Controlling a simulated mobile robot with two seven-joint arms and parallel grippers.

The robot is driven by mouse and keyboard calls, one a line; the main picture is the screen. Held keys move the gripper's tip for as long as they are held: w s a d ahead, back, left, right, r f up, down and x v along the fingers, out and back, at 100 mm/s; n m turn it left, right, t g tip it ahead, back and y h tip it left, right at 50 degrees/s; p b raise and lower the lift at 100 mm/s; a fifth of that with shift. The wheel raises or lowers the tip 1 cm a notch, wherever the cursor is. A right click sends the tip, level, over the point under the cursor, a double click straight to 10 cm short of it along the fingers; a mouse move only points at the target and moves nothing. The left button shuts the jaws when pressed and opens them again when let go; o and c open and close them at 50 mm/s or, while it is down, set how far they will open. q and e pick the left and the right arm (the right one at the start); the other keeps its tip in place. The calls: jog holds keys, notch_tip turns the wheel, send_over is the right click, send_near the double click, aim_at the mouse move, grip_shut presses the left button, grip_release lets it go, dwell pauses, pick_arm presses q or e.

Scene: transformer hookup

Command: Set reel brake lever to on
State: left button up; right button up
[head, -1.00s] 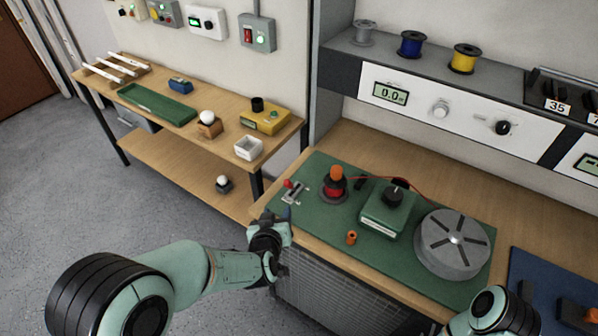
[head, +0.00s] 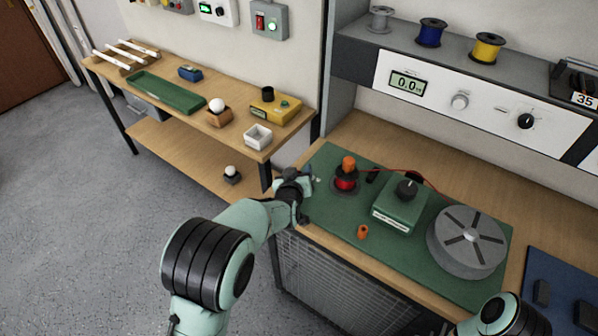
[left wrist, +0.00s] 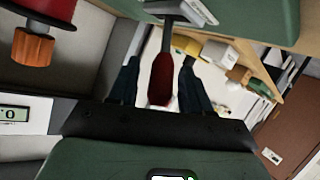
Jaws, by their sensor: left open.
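The reel brake lever has a red grip (left wrist: 162,80) on a grey stem, seen in the left wrist view. My left gripper (left wrist: 160,88) is open, with one dark finger on each side of the red grip and gaps on both sides. In the head view my left gripper (head: 306,190) is over the left end of the green mat and hides the lever. The grey slotted reel (head: 468,240) sits at the right end of the mat. My right arm shows at the bottom right, but its gripper is out of the picture.
On the green mat (head: 325,214) stand a red spool with an orange top (head: 346,178), a green box with a black knob (head: 400,208) and a small orange piece (head: 362,232). A wooden side table (head: 225,118) stands left. A panel rises behind.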

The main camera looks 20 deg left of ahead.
pick_arm(q)
jog(key=shift+w+f, duration=0.25)
jog(key=shift+w, duration=0.2)
grip_shut()
jog(key=shift+a, duration=0.15)
